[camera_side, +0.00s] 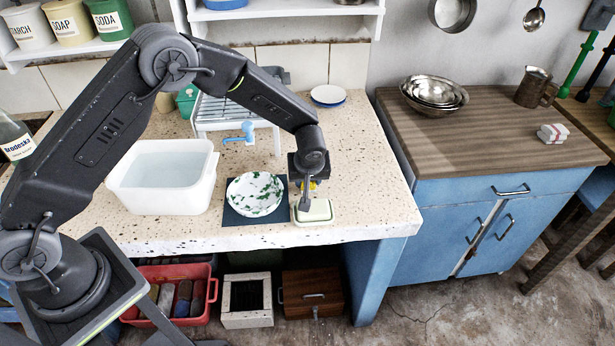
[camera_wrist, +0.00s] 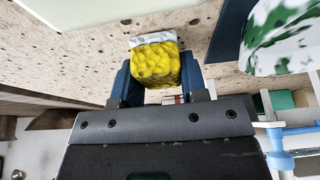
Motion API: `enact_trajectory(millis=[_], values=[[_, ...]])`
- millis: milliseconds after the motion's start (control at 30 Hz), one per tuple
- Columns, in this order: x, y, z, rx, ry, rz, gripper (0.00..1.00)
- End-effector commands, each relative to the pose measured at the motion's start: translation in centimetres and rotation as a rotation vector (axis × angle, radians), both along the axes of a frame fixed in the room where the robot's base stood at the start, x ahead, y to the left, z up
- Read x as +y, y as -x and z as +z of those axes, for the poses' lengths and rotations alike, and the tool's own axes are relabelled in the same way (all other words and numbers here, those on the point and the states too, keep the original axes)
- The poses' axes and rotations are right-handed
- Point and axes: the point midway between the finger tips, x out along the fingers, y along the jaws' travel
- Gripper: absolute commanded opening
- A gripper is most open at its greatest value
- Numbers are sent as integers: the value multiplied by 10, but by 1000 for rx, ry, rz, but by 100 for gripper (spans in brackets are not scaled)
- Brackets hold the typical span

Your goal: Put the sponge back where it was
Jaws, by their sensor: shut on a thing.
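My gripper (camera_side: 307,190) points down near the front right of the speckled worktop (camera_side: 375,190). It is shut on the sponge, which shows as a small yellow patch (camera_side: 313,184) in the side view. In the wrist view the sponge (camera_wrist: 155,66) is a rough yellow block with a pale layer at its far end, between the two dark blue fingers of my gripper (camera_wrist: 157,72). A small pale dish with a green rim (camera_side: 315,213) lies just below and in front of the gripper. The gap between sponge and dish cannot be judged.
A white bowl with green blotches (camera_side: 255,194) sits on a dark blue mat (camera_side: 232,214) just left of the gripper. The worktop to the right is clear.

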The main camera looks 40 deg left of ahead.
Motion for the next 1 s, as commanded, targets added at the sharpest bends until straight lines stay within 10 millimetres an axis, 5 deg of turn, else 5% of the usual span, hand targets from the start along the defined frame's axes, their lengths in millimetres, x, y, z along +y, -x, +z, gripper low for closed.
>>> enact_trajectory(millis=[167, 200, 433, 767, 1000], values=[[0, 0, -3, 2, 0, -1, 21], [0, 0, -3, 1, -1, -1, 42], [0, 0, -3, 1, -1, -1, 64], [0, 0, 3, -1, 0, 0, 65], [-12, 11, 40, -4, 1, -2, 65]])
